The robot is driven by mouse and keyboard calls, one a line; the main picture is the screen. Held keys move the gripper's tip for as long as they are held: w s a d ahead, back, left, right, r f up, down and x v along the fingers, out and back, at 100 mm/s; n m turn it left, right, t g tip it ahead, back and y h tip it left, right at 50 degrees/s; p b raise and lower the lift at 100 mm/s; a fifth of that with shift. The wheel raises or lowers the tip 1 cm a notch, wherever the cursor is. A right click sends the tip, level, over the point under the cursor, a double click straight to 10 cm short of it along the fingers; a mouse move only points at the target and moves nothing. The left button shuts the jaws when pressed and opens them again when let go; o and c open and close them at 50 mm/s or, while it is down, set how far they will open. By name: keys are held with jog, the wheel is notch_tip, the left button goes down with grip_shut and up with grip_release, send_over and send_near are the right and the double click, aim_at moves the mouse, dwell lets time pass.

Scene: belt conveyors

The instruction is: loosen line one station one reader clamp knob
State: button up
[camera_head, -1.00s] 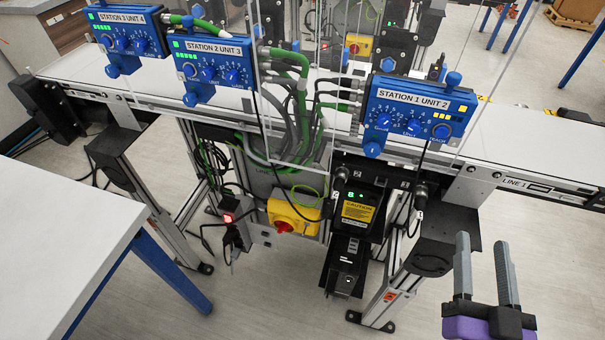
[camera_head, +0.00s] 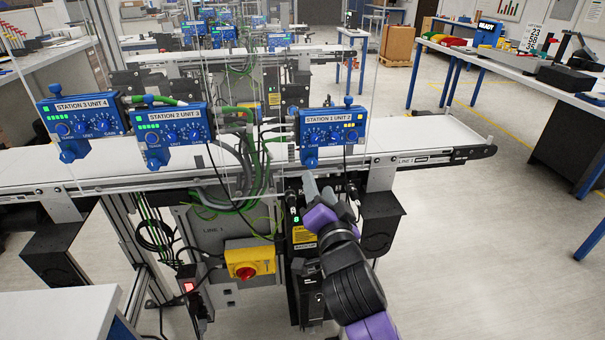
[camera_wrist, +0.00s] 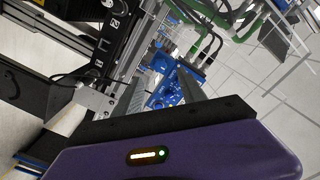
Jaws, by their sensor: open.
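The station 1 reader (camera_head: 332,134) is a blue box labelled "STATION 1 UNIT 2", with three dials and small yellow lights. It is mounted above the front belt. A blue knob (camera_head: 348,100) stands on its top and another blue knob (camera_head: 310,162) hangs at its lower left; I cannot tell which one is the clamp knob.
Readers labelled station 2 (camera_head: 172,127) and station 3 (camera_head: 84,116) stand left along the white belt (camera_head: 435,135). Cables and clear panels lie between. A yellow switch box (camera_head: 248,262) and black device are below. Open floor (camera_head: 480,240) lies to the right.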

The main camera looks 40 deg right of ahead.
aim_at(312, 165)
jog(key=p+x, duration=0.1)
jog(key=x, duration=0.6)
jog(key=shift+w+d+p, duration=0.2)
jog(key=shift+d+p, duration=0.05)
jog(key=shift+p, duration=0.1)
grip_shut()
